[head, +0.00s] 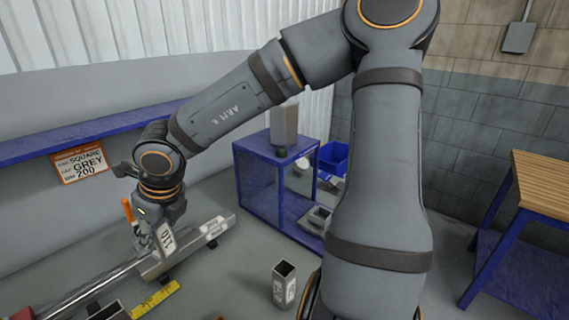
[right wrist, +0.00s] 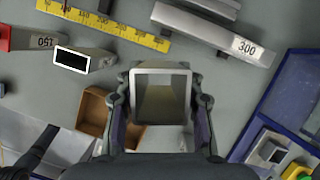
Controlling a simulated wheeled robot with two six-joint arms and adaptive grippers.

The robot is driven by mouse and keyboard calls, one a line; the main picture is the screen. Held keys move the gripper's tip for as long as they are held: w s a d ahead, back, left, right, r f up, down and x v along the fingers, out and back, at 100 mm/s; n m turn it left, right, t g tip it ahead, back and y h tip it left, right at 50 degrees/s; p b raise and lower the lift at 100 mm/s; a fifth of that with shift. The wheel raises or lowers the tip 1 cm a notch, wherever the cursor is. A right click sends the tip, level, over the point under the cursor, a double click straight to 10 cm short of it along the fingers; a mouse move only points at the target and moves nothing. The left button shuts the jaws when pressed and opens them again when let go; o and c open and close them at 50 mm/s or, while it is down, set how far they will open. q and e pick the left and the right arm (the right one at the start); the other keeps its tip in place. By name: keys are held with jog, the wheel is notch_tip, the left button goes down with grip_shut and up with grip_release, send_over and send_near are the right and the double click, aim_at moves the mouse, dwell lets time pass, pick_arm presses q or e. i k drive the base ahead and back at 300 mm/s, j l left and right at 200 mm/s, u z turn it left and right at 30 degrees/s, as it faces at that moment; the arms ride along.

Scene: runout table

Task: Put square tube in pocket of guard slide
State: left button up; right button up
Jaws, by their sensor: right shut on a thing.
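My right gripper (head: 158,212) is at the left of the head view, above the work surface. It is shut on a grey square tube (head: 165,240) with a white label. In the right wrist view the gripper (right wrist: 160,118) has one finger on each side of the tube's pale square rim (right wrist: 160,70). The tube is seen nearly end-on, and its hollow inside looks tan. I cannot pick out the guard slide or its pocket with certainty. My left gripper is not recognisable in either view.
A yellow rule (right wrist: 110,24), a bar marked 300 (right wrist: 230,36) and an open-ended tube marked 150 (right wrist: 90,62) lie nearby. A brown box (right wrist: 94,108) is close to the gripper. Another square tube (head: 284,288) stands upright. A blue frame (head: 262,180) and wooden bench (head: 545,185) are further right.

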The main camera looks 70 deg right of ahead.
aim_at(322, 222)
jog(key=k+l+u, duration=0.35)
jog(key=l, duration=0.25)
jog(key=k+l+u, duration=0.25)
jog(key=l+u, duration=0.15)
jog(key=l, duration=0.2)
jog(key=k+l+u, duration=0.35)
jog(key=k+l, duration=0.9)
